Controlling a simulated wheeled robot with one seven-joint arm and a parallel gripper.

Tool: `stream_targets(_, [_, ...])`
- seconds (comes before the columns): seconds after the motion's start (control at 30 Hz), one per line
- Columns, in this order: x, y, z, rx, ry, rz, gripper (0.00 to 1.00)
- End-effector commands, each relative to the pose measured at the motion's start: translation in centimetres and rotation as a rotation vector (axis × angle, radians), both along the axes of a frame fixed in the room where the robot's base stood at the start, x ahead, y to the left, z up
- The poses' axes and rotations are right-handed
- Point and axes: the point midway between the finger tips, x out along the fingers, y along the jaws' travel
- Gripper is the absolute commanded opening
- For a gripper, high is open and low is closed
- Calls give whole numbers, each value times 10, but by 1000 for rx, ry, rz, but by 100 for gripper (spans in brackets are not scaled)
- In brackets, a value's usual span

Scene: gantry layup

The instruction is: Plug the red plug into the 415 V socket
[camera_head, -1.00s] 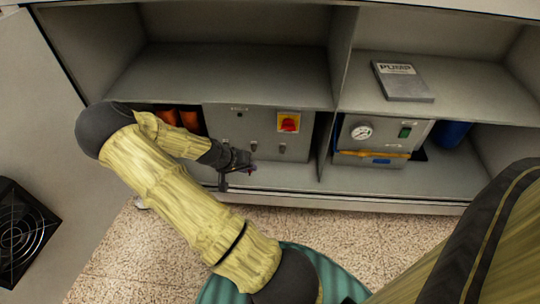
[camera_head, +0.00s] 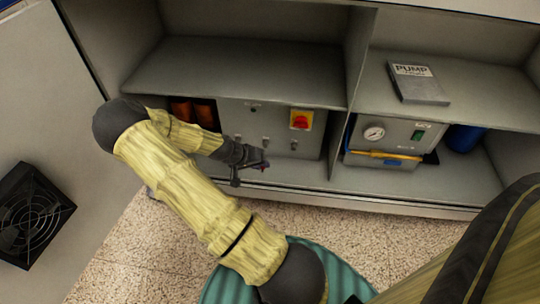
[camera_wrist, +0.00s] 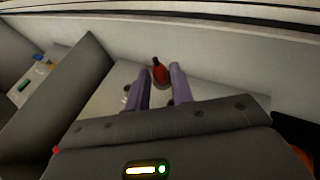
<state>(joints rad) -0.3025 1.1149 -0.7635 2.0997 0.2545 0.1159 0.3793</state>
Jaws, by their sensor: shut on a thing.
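My gripper (camera_head: 264,165) is in front of the lower part of a grey electrical panel (camera_head: 228,112) in the lower left bay. In the wrist view, my gripper's two purple-grey fingers (camera_wrist: 160,84) are closed around the red plug (camera_wrist: 160,73), which has a dark end. In the head view the plug is only a small reddish spot at the fingertips. The panel carries a red and yellow rotary switch (camera_head: 301,119) and several small fittings along its lower face. Their labels are too small to read, so I cannot tell which is the 415 V socket.
A shelf (camera_head: 230,72) overhangs the panel. Orange items (camera_head: 181,111) stand left of it. A divider (camera_head: 340,140) separates the right bay, with a gauge unit (camera_head: 385,140), a blue cylinder (camera_head: 461,138) and a PUMP-labelled grey item (camera_head: 417,82) above.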

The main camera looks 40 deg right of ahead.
Motion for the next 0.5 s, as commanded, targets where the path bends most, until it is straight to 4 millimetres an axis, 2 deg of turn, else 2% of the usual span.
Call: stream_targets(0.5, [-50, -25, -3, -186, 233, -8, 0])
